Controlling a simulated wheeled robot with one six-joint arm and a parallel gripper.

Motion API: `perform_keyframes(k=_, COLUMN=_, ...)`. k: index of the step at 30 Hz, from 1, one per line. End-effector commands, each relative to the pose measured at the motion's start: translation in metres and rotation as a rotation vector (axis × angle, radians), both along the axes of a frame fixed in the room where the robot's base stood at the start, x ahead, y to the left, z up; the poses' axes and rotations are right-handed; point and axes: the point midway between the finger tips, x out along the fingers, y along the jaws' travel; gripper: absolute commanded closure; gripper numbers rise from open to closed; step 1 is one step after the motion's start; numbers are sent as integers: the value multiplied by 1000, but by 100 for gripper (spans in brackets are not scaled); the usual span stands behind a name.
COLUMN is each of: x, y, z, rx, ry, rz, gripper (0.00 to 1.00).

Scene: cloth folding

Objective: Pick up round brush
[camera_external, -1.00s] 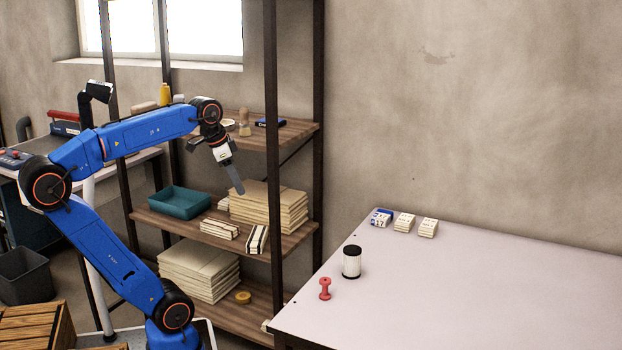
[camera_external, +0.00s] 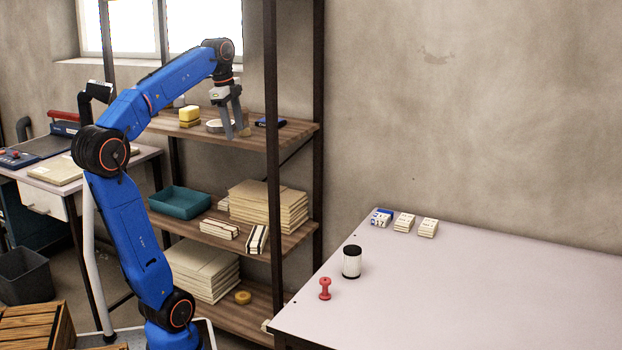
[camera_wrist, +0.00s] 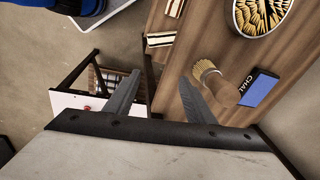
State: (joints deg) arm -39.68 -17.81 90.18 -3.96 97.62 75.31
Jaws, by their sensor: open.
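The round brush, with a wooden handle and a ring of pale bristles (camera_wrist: 206,69), is on the upper shelf in the wrist view. Its handle (camera_wrist: 229,98) points towards the lower right, just right of my right finger. In the external view only a small tan part of the brush (camera_external: 246,132) shows behind my fingers. My gripper (camera_external: 236,133) points down over the shelf's front right part. It is open with nothing between the fingers (camera_wrist: 160,82); the brush lies outside them in the wrist view.
A blue chalk box (camera_wrist: 259,89) sits right of the brush, close to the handle. A round tin (camera_wrist: 264,14) of brass-coloured pieces is beyond. A yellow block (camera_external: 189,115) is further left on the shelf. A dark shelf post (camera_external: 271,170) stands right of my gripper.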

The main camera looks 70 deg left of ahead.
Motion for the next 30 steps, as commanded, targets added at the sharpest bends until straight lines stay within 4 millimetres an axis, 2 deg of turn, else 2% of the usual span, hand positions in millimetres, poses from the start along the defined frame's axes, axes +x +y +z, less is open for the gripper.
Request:
perform_keyframes(k=10, x=32, y=27, z=26, rx=-23, ry=143, rz=-562, gripper=50)
perform_keyframes(k=15, x=43, y=52, z=42, rx=-1, ry=171, rz=-763, gripper=50)
perform_keyframes(k=19, x=47, y=67, z=51, rx=15, ry=185, rz=-865, gripper=50)
perform_keyframes(k=24, x=48, y=77, z=57, rx=28, ry=191, rz=-926, gripper=50)
perform_keyframes(k=30, x=48, y=78, z=43, rx=27, ry=193, rz=-933, gripper=50)
